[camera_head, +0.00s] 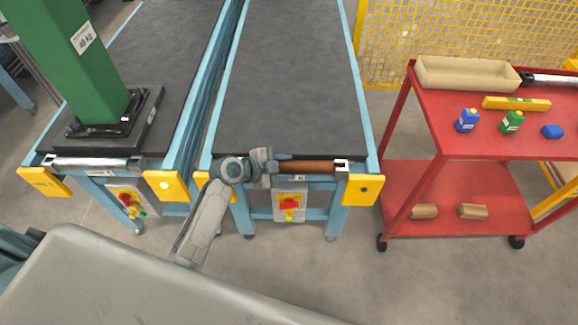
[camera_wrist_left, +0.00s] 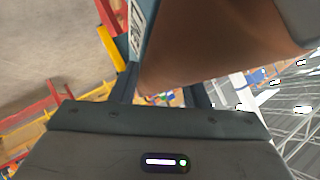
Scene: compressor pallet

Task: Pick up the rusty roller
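The rusty roller (camera_head: 306,167) is a brown cylinder lying across the front end of the right-hand conveyor, between its side rails. My left gripper (camera_head: 264,168) is at the roller's left part and hides that end. In the left wrist view the roller (camera_wrist_left: 205,45) is very close and fills the upper middle, with the dark gripper body below it. The frames do not show clearly whether the fingers are closed on it. My right gripper is not in view.
A silver roller (camera_head: 92,163) sits at the front of the left conveyor, below a green column on a black base. A red cart (camera_head: 470,140) at right carries a beige tray (camera_head: 465,74) and bottles.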

